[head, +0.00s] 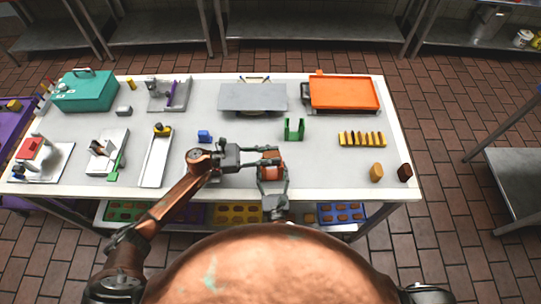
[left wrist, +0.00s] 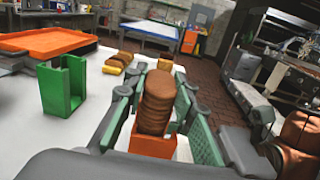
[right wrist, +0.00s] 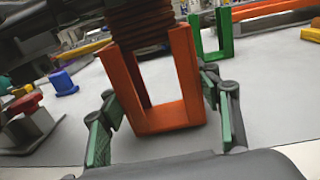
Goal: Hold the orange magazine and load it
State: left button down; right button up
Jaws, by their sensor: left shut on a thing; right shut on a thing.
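The orange magazine (right wrist: 182,108) is a U-shaped holder with tall side walls; it also shows in the left wrist view (left wrist: 152,143). My right gripper (head: 271,178) is shut on it from the front side, near the table's front edge. My left gripper (head: 268,159) is shut on a stack of round brown biscuits (left wrist: 157,100). In the right wrist view the stack (right wrist: 140,32) is between the upper parts of the magazine's walls, with an open gap below it. Whether it touches the walls I cannot tell.
A green magazine (head: 294,130) stands empty behind. A yellow rack (head: 362,141) holds several biscuits, and two loose pieces, one tan (head: 376,172) and one dark (head: 405,172), stand at the right. An orange tray (head: 343,93) is at the back right. A blue block (head: 204,136) lies left.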

aim_at(271, 154)
pick_arm(q)
jog(key=shift+r, duration=0.3)
dwell(0.5)
jog(key=shift+r+n, duration=0.15)
jog(key=shift+n, duration=0.15)
jog(key=shift+w+d+r+t, duration=0.1)
jog(key=shift+r+t, duration=0.15)
jog(key=shift+t, duration=0.05)
notch_tip(271, 154, up, 11)
jog(key=n+t+y, duration=0.2)
jog(key=n+t, duration=0.2)
jog(key=t, duration=0.2)
jog(key=shift+f, duration=4.85)
jog(key=shift+f, duration=0.25)
jog(key=shift+f, duration=0.35)
